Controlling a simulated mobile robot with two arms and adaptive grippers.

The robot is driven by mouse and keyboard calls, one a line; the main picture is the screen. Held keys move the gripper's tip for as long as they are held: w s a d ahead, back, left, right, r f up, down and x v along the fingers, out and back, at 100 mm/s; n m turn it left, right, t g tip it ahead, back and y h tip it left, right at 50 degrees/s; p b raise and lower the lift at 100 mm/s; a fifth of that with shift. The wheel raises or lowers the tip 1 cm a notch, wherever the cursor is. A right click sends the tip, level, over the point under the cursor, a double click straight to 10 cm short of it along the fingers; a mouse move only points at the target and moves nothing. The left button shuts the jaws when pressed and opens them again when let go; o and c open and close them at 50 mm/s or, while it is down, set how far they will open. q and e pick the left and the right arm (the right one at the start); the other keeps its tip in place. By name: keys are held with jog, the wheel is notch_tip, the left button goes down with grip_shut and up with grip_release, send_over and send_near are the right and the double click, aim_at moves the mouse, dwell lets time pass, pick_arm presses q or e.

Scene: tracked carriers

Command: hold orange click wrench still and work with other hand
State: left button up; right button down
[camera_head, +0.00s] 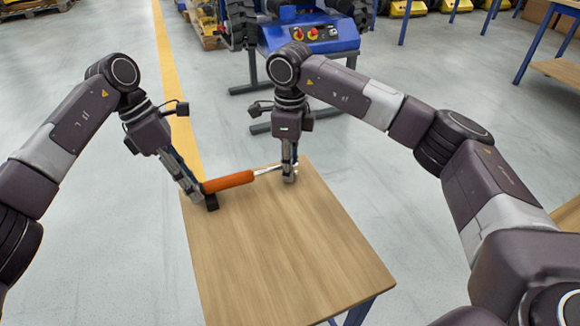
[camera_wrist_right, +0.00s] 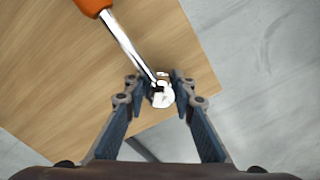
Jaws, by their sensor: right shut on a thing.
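The orange click wrench (camera_head: 230,181) has an orange handle and a shiny metal shaft. It lies across the far end of the wooden table. My right gripper (camera_head: 289,176) is shut on the head end of the wrench. In the right wrist view, the right gripper (camera_wrist_right: 160,85) has the metal wrench head (camera_wrist_right: 161,97) between its fingertips, and the shaft runs up to the orange handle (camera_wrist_right: 92,5). My left gripper (camera_head: 205,200) is at the free end of the handle, low over the table's left edge. Whether its fingers are closed or touching the handle is unclear.
The wooden table (camera_head: 280,250) is bare in its middle and near part. A blue machine (camera_head: 310,38) with red and yellow knobs stands behind it. A yellow floor line (camera_head: 172,65) runs on the left. Another table (camera_head: 555,68) is at the back right.

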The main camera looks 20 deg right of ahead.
pick_arm(q)
jog(key=shift+v, duration=2.55)
